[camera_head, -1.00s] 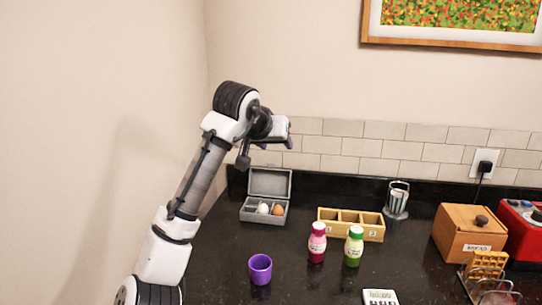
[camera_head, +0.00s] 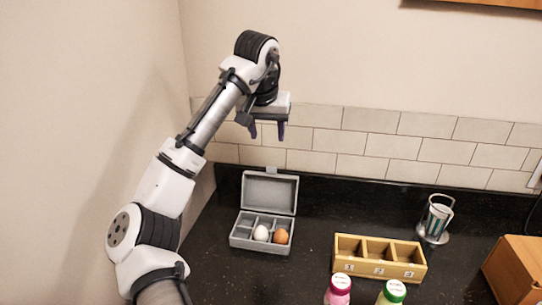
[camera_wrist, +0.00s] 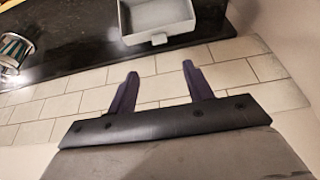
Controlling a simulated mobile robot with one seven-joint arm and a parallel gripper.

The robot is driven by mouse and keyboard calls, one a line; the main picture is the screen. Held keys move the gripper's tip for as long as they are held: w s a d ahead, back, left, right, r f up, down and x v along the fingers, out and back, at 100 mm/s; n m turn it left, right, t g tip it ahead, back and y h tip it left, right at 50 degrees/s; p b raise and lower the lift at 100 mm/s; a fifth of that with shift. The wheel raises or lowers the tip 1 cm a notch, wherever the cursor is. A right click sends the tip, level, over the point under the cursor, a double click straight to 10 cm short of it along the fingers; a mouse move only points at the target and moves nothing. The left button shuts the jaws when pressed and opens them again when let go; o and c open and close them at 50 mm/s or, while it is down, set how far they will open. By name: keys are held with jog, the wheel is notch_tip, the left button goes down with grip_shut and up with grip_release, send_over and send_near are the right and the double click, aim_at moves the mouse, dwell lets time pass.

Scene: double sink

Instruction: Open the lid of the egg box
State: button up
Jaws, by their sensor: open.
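The grey egg box (camera_head: 262,232) stands on the black counter near the back wall. Its lid (camera_head: 269,192) is up, tilted back toward the wall. A white egg (camera_head: 261,233) and a brown egg (camera_head: 281,236) sit in its front compartments. My gripper (camera_head: 267,134) is above and behind the box, apart from it, fingers down, open and empty. In the wrist view the two purple fingers (camera_wrist: 160,82) are spread apart against the tiles, and the lid (camera_wrist: 157,20) shows at the top edge with its small tab.
A wooden tray with numbered compartments (camera_head: 380,275) is right of the box. A metal holder (camera_head: 435,218) and a wooden box (camera_head: 513,272) are farther right. Tiled wall (camera_head: 370,142) is behind.

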aim_at(271, 172)
jog(key=p+x, duration=0.4)
jog(key=x, duration=0.9)
jog(key=shift+f, duration=0.25)
grip_shut()
